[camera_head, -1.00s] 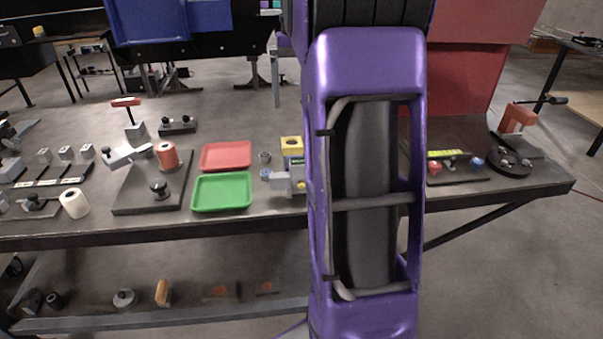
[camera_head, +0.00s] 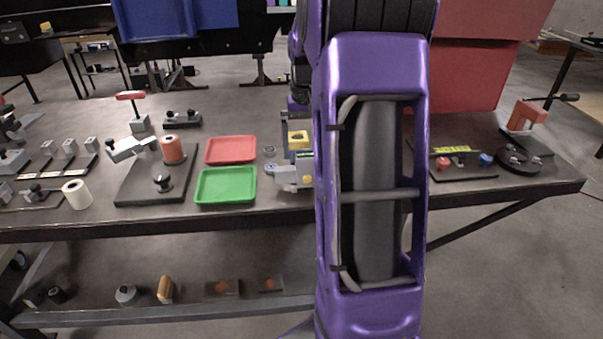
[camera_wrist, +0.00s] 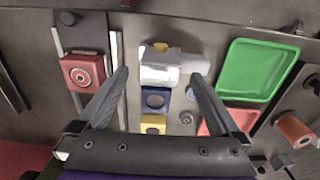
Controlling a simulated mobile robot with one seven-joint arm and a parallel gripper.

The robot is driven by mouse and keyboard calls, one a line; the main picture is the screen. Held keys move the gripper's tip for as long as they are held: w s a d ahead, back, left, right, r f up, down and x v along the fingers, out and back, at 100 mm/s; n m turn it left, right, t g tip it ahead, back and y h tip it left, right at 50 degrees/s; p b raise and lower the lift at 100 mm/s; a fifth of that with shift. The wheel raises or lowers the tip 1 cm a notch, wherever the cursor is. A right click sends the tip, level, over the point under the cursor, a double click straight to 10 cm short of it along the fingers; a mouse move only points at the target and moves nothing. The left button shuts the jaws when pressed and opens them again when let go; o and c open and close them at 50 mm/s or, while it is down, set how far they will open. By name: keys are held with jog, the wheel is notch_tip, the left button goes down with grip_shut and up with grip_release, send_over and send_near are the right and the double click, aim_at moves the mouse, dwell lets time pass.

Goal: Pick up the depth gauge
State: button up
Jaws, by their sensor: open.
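A grey block-like device with a yellow knob (camera_head: 289,178) stands right of the green tray; I take it to be the depth gauge, though its form is not clear. In the wrist view the device (camera_wrist: 160,66) lies ahead between the fingertips, with a pale part reaching right. My gripper (camera_wrist: 160,76) is open with nothing held; whether a finger touches the device cannot be told. In the head view my purple arm hides the gripper's fingers.
A blue block (camera_wrist: 155,100) and a yellow block (camera_wrist: 153,124), both with holes, sit close to the device. A green tray (camera_head: 226,186) and a red tray (camera_head: 231,150) lie beside them. A red block (camera_wrist: 82,72) stands on the other side.

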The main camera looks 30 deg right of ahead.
aim_at(298, 173)
notch_tip(298, 173, down, 2)
jog(key=shift+f, duration=0.25)
grip_shut()
dwell(0.4)
